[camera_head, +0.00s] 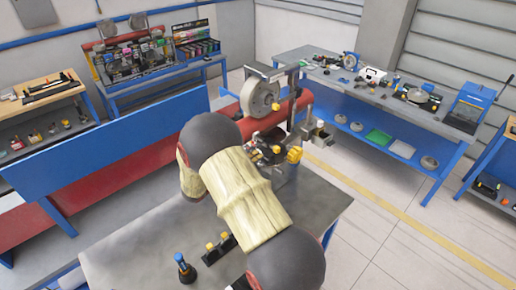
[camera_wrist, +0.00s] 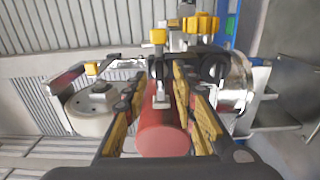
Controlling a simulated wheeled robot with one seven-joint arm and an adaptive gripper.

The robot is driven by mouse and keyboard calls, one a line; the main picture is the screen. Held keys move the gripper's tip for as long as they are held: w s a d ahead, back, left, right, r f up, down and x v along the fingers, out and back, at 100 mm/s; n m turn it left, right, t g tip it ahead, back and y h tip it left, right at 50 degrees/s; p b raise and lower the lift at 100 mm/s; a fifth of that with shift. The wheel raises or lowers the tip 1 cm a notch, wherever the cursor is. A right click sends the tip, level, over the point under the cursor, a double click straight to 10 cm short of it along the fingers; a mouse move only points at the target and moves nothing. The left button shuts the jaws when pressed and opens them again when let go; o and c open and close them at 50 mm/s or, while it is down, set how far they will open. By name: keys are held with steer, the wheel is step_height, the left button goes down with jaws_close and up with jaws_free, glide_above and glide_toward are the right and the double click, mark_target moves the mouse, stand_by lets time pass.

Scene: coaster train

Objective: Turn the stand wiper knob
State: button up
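In the head view, a metal stand (camera_head: 293,95) carries a pale grey wheel and several yellow knobs, one above at the wheel (camera_head: 276,106) and one lower right (camera_head: 294,154). I cannot tell which is the wiper knob. In the wrist view, a yellow knob (camera_wrist: 158,37) on a metal stem is just beyond my fingertips, and another yellow knob (camera_wrist: 203,24) lies to its upper right. My gripper (camera_wrist: 160,82) is open, its yellow-padded fingers apart with no knob between them.
A red cylinder (camera_wrist: 163,137) shows between my fingers in the wrist view; its distance is unclear. Floor (camera_head: 375,235) is clear at right.

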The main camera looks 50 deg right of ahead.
steer(key=shift+s+d, duration=0.1)
steer(key=shift+d, duration=0.8)
steer(key=shift+c, duration=1.4)
steer(key=c, duration=0.4)
jaws_close()
